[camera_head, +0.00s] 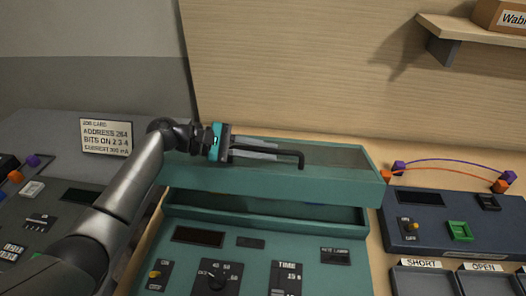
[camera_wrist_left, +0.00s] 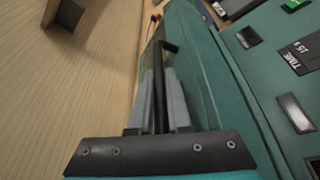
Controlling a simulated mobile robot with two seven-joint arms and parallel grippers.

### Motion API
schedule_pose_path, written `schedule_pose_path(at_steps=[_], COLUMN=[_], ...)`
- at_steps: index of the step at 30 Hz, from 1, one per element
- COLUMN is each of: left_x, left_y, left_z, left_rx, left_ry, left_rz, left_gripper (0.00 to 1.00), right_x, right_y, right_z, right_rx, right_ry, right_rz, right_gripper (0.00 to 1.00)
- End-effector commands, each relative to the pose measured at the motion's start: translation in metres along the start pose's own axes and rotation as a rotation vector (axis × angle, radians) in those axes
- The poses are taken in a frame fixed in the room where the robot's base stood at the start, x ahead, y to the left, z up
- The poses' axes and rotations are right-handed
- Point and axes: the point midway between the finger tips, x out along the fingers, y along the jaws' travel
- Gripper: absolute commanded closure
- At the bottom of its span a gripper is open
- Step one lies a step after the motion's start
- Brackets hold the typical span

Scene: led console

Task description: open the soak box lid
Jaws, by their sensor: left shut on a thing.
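The soak box is a teal console unit; its front panel (camera_head: 225,255) carries a dial, switches and a small dark display. Its lid (camera_head: 340,182) is raised off the box, with a dark gap showing beneath its front edge. A black bar handle (camera_head: 300,160) lies along the lid. My left gripper (camera_head: 262,150) is shut on the handle's left part. In the left wrist view the handle (camera_wrist_left: 165,50) runs between the two grey fingers (camera_wrist_left: 160,105), its bent end sticking out beyond them. My right gripper is not in view.
A card (camera_head: 106,136) stands at the left behind a grey console. At the right are a dark blue unit (camera_head: 425,215) with cables and trays labelled SHORT (camera_head: 425,278) and OPEN (camera_head: 490,283). A wooden panel (camera_head: 300,60) rises behind, with a shelf (camera_head: 470,30) at upper right.

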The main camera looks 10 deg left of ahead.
Motion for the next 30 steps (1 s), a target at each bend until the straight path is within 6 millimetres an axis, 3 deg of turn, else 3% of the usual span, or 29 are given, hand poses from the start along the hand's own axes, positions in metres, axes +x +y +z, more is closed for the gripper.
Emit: schedule_pose_path(at_steps=[3, 12, 30], left_x=[-0.002, 0.0, 0.001], left_y=[0.019, 0.047, 0.063], left_z=[0.004, 0.0, -0.003], left_rx=[-0.063, -0.164, -0.162], left_ry=[-0.001, -0.004, -0.002], left_rz=[-0.023, -0.064, -0.064], left_gripper=[1.0, 1.0, 1.0], right_x=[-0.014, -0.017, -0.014], right_y=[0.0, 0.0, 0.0], right_z=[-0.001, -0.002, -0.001], right_rx=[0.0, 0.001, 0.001], right_ry=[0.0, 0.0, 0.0], right_rz=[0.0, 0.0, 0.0], right_gripper=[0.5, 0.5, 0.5])
